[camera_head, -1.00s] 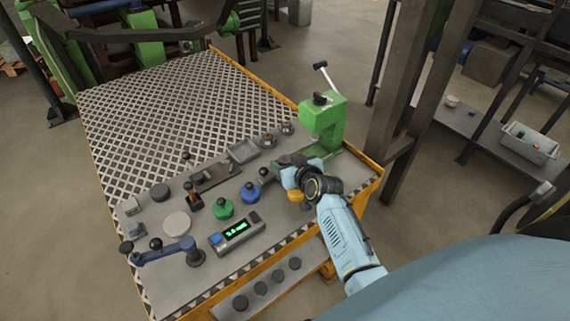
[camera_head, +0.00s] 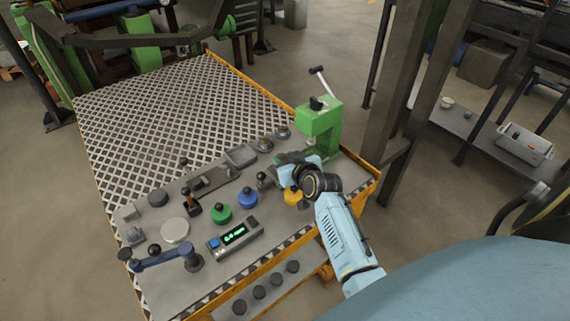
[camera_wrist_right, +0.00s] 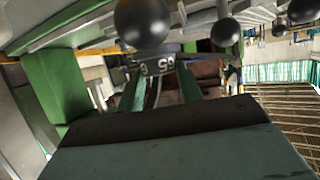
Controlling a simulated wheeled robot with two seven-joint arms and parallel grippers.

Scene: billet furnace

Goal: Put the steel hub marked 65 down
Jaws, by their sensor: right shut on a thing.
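The steel hub marked 65 is a dark metal piece with a black ball knob (camera_head: 263,178), beside the green press. In the right wrist view its dark marked face (camera_wrist_right: 153,66) shows the number upside down, with the black ball in front of it. My right gripper (camera_head: 274,170) is shut on it, one finger to each side. The arm reaches in from the lower right. Whether the hub's underside touches the bench top is hidden. My left gripper is not in view.
The green press (camera_head: 320,125) stands just behind my right gripper. A blue hub (camera_head: 247,197) and a green hub (camera_head: 221,213) stand to the left, a yellow piece (camera_head: 292,197) close below. A digital readout (camera_head: 235,238) and a blue lever (camera_head: 165,259) lie nearer.

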